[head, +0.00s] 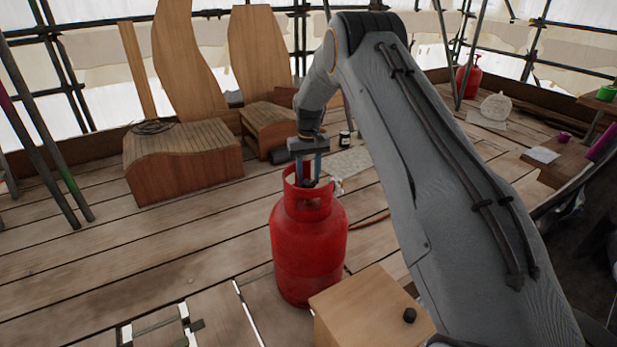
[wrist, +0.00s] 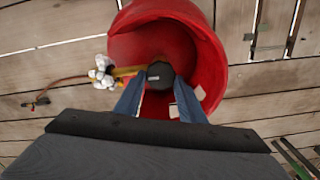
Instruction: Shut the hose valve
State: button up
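The red gas cylinder (head: 309,248) stands upright on the plank floor. In the wrist view I look down into its red collar (wrist: 211,62). A black round knob (wrist: 160,75) sits inside the collar, with a yellow fitting (wrist: 128,71) running left from it to a pale, white-grey part (wrist: 102,71). A brownish hose (wrist: 66,84) leads away to the left. My gripper (head: 309,183) points down into the collar. Its two blue fingers (wrist: 159,88) lie on either side of the knob, close to it; whether they touch it I cannot tell.
A wooden box (head: 362,310) with a small black knob stands close in front of the cylinder. Wooden seats (head: 180,165) stand at the back left, near a small dark jar (head: 344,139). Another red cylinder (head: 467,82) is at the far right. Floor at left is mostly clear.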

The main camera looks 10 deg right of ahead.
aim_at(309, 181)
jog(key=o, duration=0.4)
jog(key=shift+r+p, duration=0.3)
jog(key=shift+r, duration=3.65)
